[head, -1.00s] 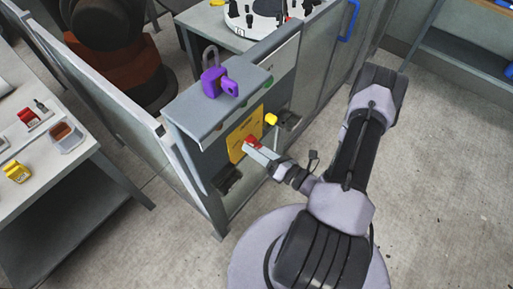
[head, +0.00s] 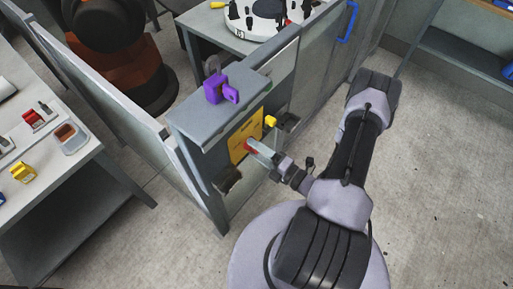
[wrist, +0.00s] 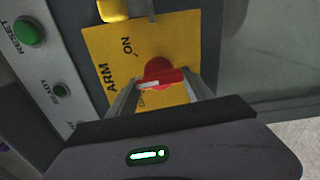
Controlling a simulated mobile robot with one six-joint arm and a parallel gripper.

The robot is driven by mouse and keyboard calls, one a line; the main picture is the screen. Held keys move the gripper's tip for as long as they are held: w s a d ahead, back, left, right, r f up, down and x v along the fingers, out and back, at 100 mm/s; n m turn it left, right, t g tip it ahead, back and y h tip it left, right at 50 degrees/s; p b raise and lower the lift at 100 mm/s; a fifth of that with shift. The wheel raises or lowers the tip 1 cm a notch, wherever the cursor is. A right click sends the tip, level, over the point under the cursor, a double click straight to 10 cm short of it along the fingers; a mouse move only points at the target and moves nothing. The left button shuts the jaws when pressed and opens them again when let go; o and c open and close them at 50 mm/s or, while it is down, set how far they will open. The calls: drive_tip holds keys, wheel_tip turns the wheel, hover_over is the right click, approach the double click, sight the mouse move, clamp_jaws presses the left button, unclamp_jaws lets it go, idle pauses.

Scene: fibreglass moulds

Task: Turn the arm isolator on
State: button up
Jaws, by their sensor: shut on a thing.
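The arm isolator is a red rotary handle (wrist: 165,77) on a yellow plate (wrist: 97,45) marked ARM and ON. A second label beside the handle is partly hidden. The handle's white mark points left and slightly down in the wrist view, away from the word ON. My gripper (wrist: 160,92) is shut on the handle, one finger on each side. In the head view my gripper (head: 257,149) reaches the red handle (head: 250,146) on the yellow plate (head: 240,138) on the grey panel's front.
A yellow part (head: 270,121) sticks out beside the plate. A green RESET button (wrist: 28,31) is on the neighbouring panel. A fence runs on both sides; open floor lies to the right.

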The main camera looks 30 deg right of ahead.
drive_tip(key=m, duration=0.3)
drive_tip(key=m+p, duration=0.1)
drive_tip(key=m, duration=0.1)
drive_tip(key=shift+r, duration=0.3)
drive_tip(key=shift+d+m+p, duration=0.15)
drive_tip(key=shift+m+p, duration=0.2)
drive_tip(key=shift+m, duration=2.05)
drive_tip(key=o, duration=1.4)
drive_tip(key=shift+w, duration=0.1)
drive_tip(key=p+v, duration=0.1)
drive_tip(key=v, duration=1.1)
drive_tip(key=shift+p, duration=0.35)
